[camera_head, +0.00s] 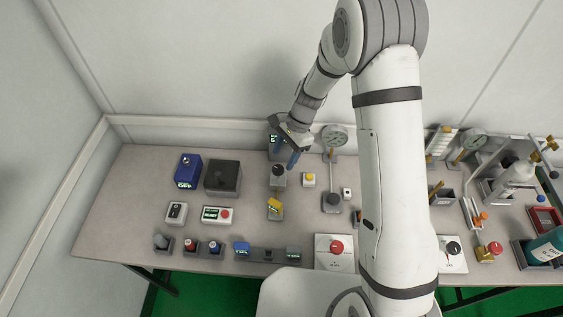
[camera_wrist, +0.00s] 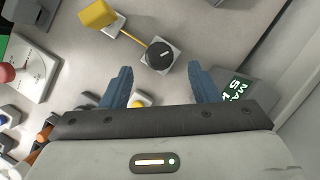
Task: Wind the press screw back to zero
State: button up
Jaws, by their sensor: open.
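A round black knob (camera_head: 278,170) with a white pointer mark stands on a small grey base on the table. It also shows in the wrist view (camera_wrist: 160,56), with a thin yellow line running from its base to a yellow block (camera_wrist: 98,14). I cannot tell for certain whether this knob is the press screw. My gripper (camera_head: 284,152) is open and empty, just above and behind the knob in the head view. In the wrist view its blue fingertips (camera_wrist: 160,80) are spread, with the knob ahead between them and apart from both.
A display box (camera_wrist: 243,92) stands close to the right finger. A yellow button box (camera_head: 309,179) and a dial gauge (camera_head: 335,136) stand to the right. A dark box (camera_head: 222,178) and blue box (camera_head: 187,170) stand left.

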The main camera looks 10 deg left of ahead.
aim_at(279, 168)
jog(key=shift+x, duration=2)
jog(key=shift+c, duration=0.5)
